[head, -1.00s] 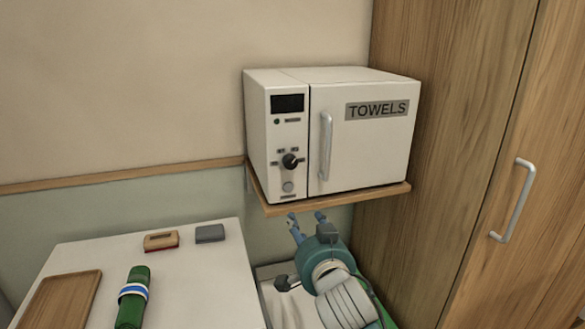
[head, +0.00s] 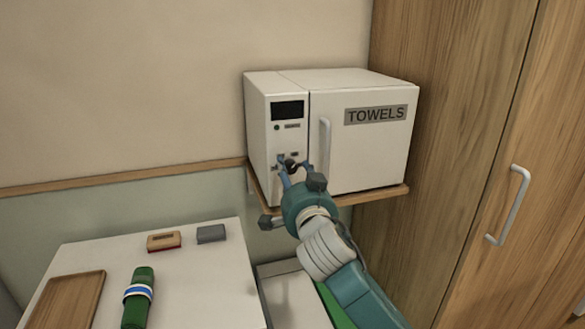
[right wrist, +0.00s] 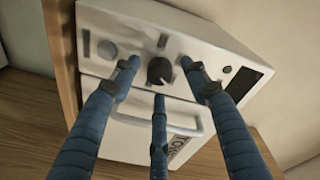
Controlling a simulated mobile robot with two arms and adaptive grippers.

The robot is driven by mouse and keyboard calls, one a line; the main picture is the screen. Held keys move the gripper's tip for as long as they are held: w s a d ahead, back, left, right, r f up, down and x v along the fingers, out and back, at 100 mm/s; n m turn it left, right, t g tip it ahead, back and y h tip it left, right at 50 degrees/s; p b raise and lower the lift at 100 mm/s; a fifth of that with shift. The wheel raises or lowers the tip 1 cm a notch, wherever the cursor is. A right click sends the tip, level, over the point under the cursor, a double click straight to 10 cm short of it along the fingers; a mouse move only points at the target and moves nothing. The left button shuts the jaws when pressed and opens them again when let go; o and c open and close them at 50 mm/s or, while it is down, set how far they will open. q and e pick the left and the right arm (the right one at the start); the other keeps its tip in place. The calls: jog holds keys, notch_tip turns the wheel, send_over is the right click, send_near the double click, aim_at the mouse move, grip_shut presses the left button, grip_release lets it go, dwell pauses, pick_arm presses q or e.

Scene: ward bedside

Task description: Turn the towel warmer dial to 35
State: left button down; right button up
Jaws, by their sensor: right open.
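The white towel warmer (head: 365,145) stands on a wooden wall shelf, its front marked TOWELS. Its black dial (head: 291,164) is on the left control panel, below a dark display (head: 287,109), and is partly covered by my fingers. My right gripper (head: 289,167) is at the panel, open. In the right wrist view the dial (right wrist: 160,71) sits between the spread blue fingertips (right wrist: 159,70) of my right gripper; a gap shows on both sides. The dial's pointer and scale numbers cannot be read. My left gripper is not in view.
The door handle (head: 324,150) of the warmer stands out just right of the dial. The shelf edge (head: 374,197) is below. A white table (head: 205,285) at lower left holds a green rolled item, a tray and two small blocks. A wooden cabinet (head: 455,130) is at right.

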jog(key=shift+w, duration=0.25)
grip_shut()
jog(key=shift+f, duration=0.1)
